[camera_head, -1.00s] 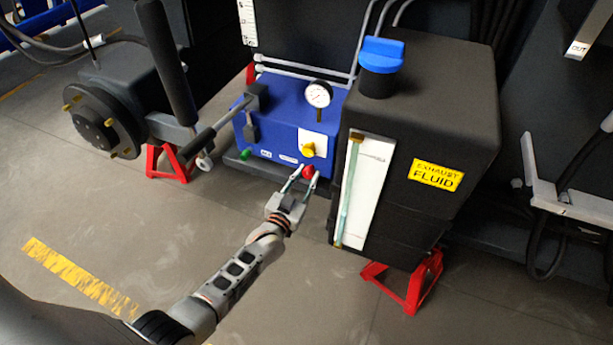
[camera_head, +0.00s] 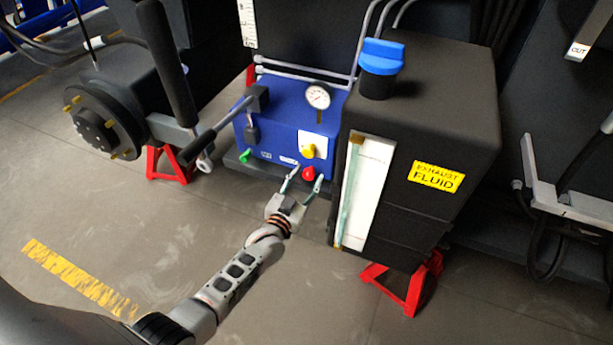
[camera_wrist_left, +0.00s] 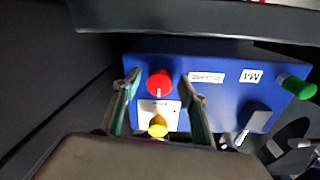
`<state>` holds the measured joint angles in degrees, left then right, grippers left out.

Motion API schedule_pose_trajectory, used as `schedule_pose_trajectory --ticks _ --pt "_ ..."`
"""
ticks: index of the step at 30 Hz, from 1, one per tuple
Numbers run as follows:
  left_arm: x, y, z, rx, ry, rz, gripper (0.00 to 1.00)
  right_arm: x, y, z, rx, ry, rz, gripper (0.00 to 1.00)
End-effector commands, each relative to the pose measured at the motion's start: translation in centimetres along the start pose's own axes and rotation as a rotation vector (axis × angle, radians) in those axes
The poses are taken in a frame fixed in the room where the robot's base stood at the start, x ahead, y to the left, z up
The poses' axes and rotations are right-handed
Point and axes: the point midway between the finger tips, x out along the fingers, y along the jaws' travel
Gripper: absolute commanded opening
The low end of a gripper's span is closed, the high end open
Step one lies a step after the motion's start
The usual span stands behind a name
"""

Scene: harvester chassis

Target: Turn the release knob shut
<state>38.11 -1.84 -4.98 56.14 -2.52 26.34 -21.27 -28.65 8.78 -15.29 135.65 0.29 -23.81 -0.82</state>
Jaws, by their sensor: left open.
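The blue pump unit (camera_head: 277,142) has a red knob (camera_head: 308,174) low on its front face, a yellow knob (camera_head: 308,151) on a white plate and a green knob (camera_head: 245,155) at the left. Which one is the release knob is not readable. My left gripper (camera_head: 305,181) is open and empty just in front of the red knob, its fingertips spread to either side. In the left wrist view the red knob (camera_wrist_left: 160,82) shows a pale mark and lies between the fingertips; contact is not visible. The yellow knob (camera_wrist_left: 158,127) shows nearer the palm. My right gripper is not in view.
A black exhaust fluid tank (camera_head: 440,113) stands close right of the pump unit, above a red stand (camera_head: 409,287). A pump handle (camera_head: 213,132) sticks out at the left, near a wheel hub (camera_head: 103,127). The floor in front is clear.

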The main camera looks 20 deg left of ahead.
Motion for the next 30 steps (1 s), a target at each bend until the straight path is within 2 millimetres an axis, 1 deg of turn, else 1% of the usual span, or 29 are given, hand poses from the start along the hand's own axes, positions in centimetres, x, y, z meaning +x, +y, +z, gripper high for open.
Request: schedule_pose_trajectory --ticks 5,7,21,26,30 --pt "0.0 -0.1 -0.8 -0.001 0.001 0.000 0.42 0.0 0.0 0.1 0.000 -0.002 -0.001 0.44" --pt "0.0 -0.2 -1.5 0.000 0.002 0.000 0.42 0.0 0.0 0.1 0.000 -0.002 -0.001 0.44" --pt "0.0 -1.5 -8.4 0.000 0.002 -0.001 0.42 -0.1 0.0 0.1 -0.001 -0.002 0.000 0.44" --pt "-0.1 -1.7 -9.5 -0.001 0.001 -0.001 0.42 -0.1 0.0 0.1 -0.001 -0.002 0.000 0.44" --pt "-0.1 -1.7 -9.8 0.000 -0.002 0.000 0.42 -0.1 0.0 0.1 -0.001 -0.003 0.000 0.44"
